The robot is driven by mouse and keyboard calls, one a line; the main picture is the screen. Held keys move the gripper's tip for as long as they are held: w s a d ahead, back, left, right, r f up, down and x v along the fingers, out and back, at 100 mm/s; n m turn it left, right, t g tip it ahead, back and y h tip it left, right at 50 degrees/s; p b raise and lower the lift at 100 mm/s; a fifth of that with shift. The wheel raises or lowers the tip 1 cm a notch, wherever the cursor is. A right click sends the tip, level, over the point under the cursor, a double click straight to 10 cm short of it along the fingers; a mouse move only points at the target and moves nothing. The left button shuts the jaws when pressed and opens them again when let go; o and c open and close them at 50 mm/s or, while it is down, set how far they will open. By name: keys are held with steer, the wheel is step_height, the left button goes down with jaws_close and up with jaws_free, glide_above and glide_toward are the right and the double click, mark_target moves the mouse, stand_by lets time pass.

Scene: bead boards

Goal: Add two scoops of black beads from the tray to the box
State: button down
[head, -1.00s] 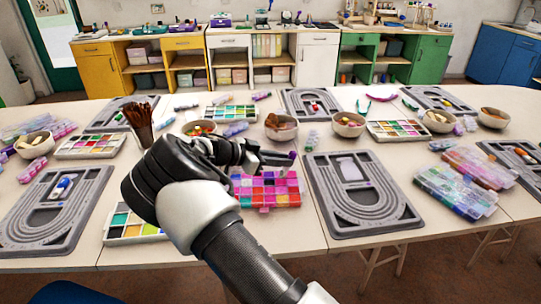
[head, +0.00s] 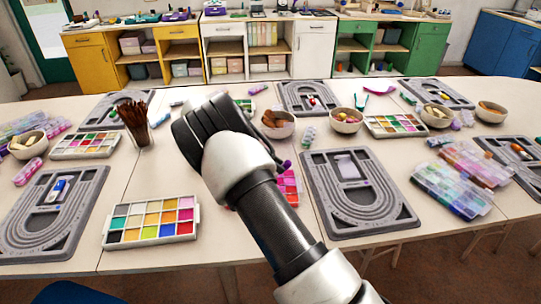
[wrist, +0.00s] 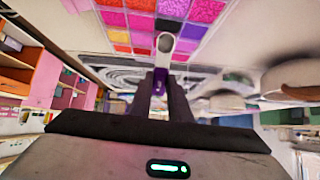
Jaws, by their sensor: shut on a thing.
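My gripper (wrist: 160,88) is shut on the purple handle of a scoop (wrist: 165,44), whose pale rounded end sticks out past the fingertips. The box (head: 290,187) of pink and red beads is mostly behind my arm in the head view. In the wrist view a grid of pink, purple and orange compartments (wrist: 143,22) lies beyond the scoop, with one black compartment among them. The bead tray (head: 152,243) is fully in view left of my arm, with many colours. My fingers are hidden in the head view.
Grey bead boards (head: 385,215) lie right and left (head: 85,225). A brush cup (head: 135,125) and bowls (head: 345,122) stand farther back. Clear boxes (head: 450,190) are stacked at right.

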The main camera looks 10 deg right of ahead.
mark_target(284, 164)
steer(key=d+y+p, duration=0.1)
steer(key=y, duration=0.1)
steer(key=d+y, duration=0.2)
steer(key=shift+s+f+p, duration=0.1)
steer(key=shift+f+p, duration=0.25)
steer(key=shift+f, duration=0.05)
steer(key=y, duration=0.1)
steer(key=d+f+y, duration=0.1)
steer(key=shift+y, duration=0.3)
steer(key=shift+r+t+y+p, duration=0.15)
steer(key=shift+t+y+p, duration=0.15)
steer(key=shift+y+p, duration=0.15)
steer(key=shift+d+r+y+p, duration=0.3)
steer(key=shift+r+p, duration=0.15)
steer(key=shift+r, duration=0.3)
steer(key=shift+d+r+y+p, duration=0.3)
steer(key=shift+r+p, duration=0.1)
steer(key=shift+r, duration=0.35)
steer(key=shift+s, duration=0.1)
